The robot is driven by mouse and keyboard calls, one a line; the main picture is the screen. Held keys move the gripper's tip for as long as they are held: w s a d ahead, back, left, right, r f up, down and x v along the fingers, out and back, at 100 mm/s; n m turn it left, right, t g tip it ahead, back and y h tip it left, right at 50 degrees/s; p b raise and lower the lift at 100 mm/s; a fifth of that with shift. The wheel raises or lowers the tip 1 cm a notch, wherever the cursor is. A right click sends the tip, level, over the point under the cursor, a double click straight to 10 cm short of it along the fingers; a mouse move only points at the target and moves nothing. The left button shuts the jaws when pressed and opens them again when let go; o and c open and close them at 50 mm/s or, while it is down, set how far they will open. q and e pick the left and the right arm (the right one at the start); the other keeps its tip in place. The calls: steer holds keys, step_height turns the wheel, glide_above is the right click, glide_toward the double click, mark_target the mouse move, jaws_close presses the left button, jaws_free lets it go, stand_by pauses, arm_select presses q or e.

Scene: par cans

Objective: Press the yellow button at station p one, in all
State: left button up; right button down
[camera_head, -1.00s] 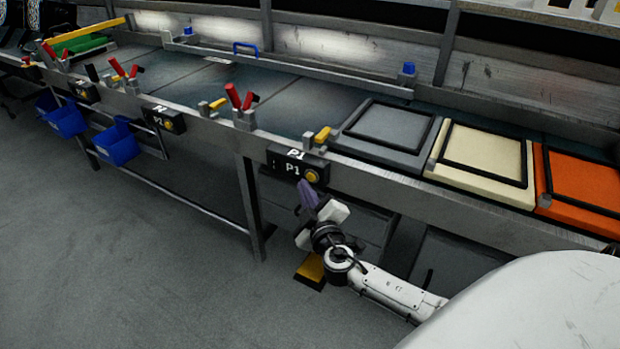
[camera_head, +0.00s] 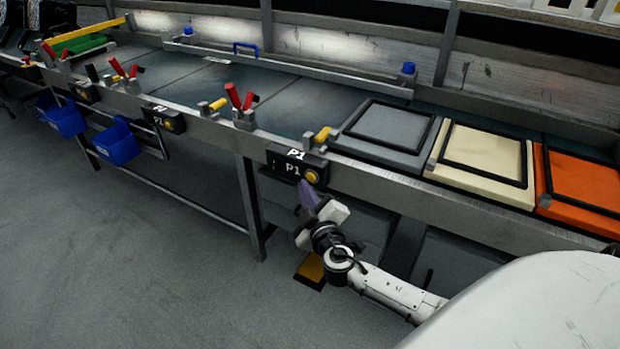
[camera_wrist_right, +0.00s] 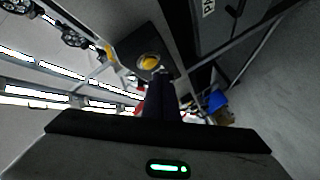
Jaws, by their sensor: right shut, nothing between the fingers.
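The yellow button (camera_head: 312,176) sits on the right part of a black box (camera_head: 285,164) marked P1, on the front rail of the bench. In the right wrist view the yellow button (camera_wrist_right: 150,62) shows on its dark box, just beyond the fingertips. My right gripper (camera_head: 304,186) is shut and empty, its purple-grey fingers pointing up just below and left of the button. In the right wrist view the fingers (camera_wrist_right: 160,85) are together. A small gap seems to lie between tips and button; contact cannot be told. My left gripper is not in view.
Grey (camera_head: 372,150), cream (camera_head: 480,187) and orange (camera_head: 580,214) trays lie on the bench to the right. Red-handled clamps (camera_head: 240,105) stand left of P1. Another box, P2 (camera_head: 163,119), and blue bins (camera_head: 116,147) are further left.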

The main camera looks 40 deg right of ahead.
steer(key=shift+d, duration=0.1)
stand_by(0.4)
steer(key=shift+w+d+b, duration=0.2)
steer(key=shift+d+b, duration=0.1)
steer(key=shift+w+d, duration=0.15)
steer(key=shift+d, duration=0.3)
stand_by(0.6)
stand_by(0.3)
steer(key=shift+s+a+b, duration=0.35)
steer(key=shift+a, duration=0.45)
steer(key=a, duration=0.1)
steer(key=s+a, duration=0.1)
steer(key=a, duration=0.1)
steer(key=s+a, duration=0.1)
steer(key=shift+a, duration=0.35)
